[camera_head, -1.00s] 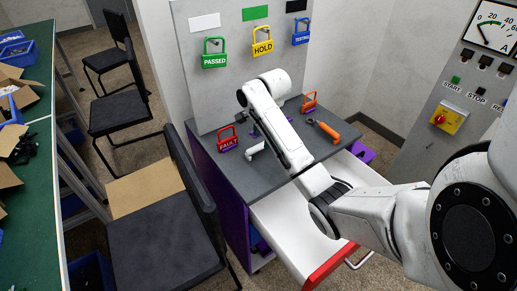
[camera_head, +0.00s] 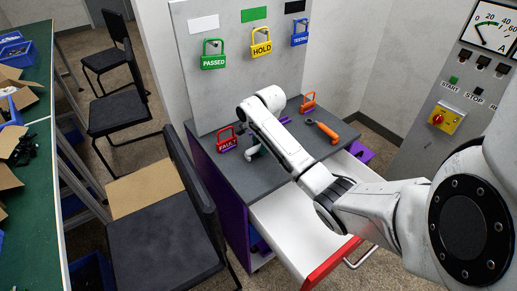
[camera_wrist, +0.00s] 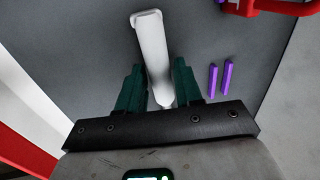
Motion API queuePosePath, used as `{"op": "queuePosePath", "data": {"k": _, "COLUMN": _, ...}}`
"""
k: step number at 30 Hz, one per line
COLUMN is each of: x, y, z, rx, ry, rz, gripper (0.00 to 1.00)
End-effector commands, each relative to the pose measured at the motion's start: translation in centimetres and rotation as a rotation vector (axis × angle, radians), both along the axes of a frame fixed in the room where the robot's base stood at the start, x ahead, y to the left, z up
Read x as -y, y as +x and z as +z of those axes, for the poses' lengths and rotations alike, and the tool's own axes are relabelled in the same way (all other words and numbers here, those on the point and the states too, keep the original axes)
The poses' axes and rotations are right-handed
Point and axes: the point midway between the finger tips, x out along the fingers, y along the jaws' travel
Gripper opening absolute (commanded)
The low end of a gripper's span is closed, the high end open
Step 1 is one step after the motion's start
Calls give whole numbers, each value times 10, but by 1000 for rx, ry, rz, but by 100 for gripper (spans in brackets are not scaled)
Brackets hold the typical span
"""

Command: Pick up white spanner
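The white spanner (camera_head: 252,152) lies on the grey cabinet top (camera_head: 237,176), partly hidden behind my arm in the head view. In the wrist view its pale handle (camera_wrist: 152,50) runs from the top down between the two dark green fingers of my gripper (camera_wrist: 158,78). The fingers are apart, one on each side of the handle, with narrow gaps; firm contact does not show. The spanner's near end is hidden close to the black gripper bar. In the head view the fingers are mostly hidden by my arm.
A red padlock (camera_head: 227,141) stands left of the spanner. An orange-handled tool (camera_head: 325,131) and an orange padlock (camera_head: 308,103) lie to the right. Two purple sticks (camera_wrist: 220,79) lie right of my fingers. An open white drawer (camera_head: 290,225) juts out in front; a chair (camera_head: 165,228) stands left.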

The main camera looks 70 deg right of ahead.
Motion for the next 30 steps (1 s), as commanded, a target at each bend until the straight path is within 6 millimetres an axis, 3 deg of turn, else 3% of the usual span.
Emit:
{"op": "queuePosePath", "data": {"k": 11, "x": 0, "y": 0, "z": 0, "rx": 0, "ry": 0, "rz": 0, "gripper": 0}}
{"op": "queuePosePath", "data": {"k": 23, "x": 0, "y": 0, "z": 2, "rx": 0, "ry": 0, "rz": 0, "gripper": 0}}
{"op": "queuePosePath", "data": {"k": 30, "x": 4, "y": 0, "z": 15, "rx": 0, "ry": 0, "rz": 3, "gripper": 0}}
